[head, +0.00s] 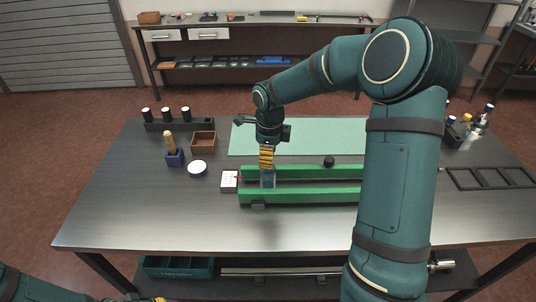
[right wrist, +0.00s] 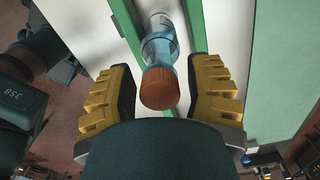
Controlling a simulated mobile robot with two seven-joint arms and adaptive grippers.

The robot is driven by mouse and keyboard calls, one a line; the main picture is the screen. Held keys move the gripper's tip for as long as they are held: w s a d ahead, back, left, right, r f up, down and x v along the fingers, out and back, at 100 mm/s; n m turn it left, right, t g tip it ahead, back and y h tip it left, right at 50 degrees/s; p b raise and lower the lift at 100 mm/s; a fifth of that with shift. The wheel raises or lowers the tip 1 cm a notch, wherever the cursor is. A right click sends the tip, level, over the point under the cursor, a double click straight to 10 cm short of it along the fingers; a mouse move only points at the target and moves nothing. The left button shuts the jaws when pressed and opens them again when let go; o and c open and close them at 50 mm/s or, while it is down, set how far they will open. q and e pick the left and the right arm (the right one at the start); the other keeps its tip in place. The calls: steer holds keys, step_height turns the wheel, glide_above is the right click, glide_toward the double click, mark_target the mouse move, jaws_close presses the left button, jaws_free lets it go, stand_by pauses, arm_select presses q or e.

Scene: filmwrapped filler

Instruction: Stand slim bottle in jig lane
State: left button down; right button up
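The slim bottle (right wrist: 160,48) has a clear, bluish body, a pale label and an orange cap (right wrist: 159,88). It is between the green rails of the jig lane (head: 315,172), near the lane's left end; it looks roughly upright, but its base is hidden. In the head view its body (head: 268,180) shows faintly below my right gripper (head: 266,163). In the right wrist view, my right gripper's yellow fingers (right wrist: 162,95) are on either side of the cap, with small gaps visible. My left gripper (head: 160,299) barely shows at the bottom edge.
A white card with a red mark (head: 229,181) lies at the lane's left end. A round white dish (head: 197,168), a brown tray (head: 204,141), a blue holder (head: 175,158) and a black rack (head: 180,126) stand left. A green mat (head: 250,138) lies behind. The table's front left is clear.

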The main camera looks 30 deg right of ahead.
steer(key=shift+r, duration=0.15)
steer(key=shift+r, duration=0.25)
step_height(320, 180, up, 12)
steer(key=p, duration=0.1)
steer(key=shift+s+d+f, duration=0.15)
steer(key=shift+f, duration=0.05)
stand_by(0.6)
